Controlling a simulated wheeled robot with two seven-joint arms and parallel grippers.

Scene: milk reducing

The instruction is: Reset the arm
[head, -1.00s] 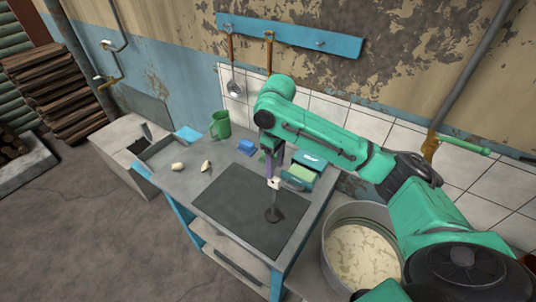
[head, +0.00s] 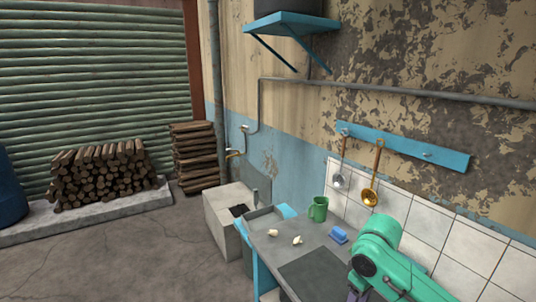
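My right arm (head: 385,262) comes in green at the bottom right, over the right part of the worktop (head: 315,240). Only its upper links show. My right gripper is below the frame edge and hidden from view. My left arm and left gripper are not in view. The dark mat (head: 312,275) on the worktop is cut off by the bottom edge.
A green mug (head: 318,209), a blue block-like item (head: 339,235) and two small pale pieces (head: 297,240) stand on the worktop. Two ladles (head: 372,190) hang from a blue rail (head: 405,147). A sink (head: 232,212) is left; open floor (head: 130,255) lies beyond.

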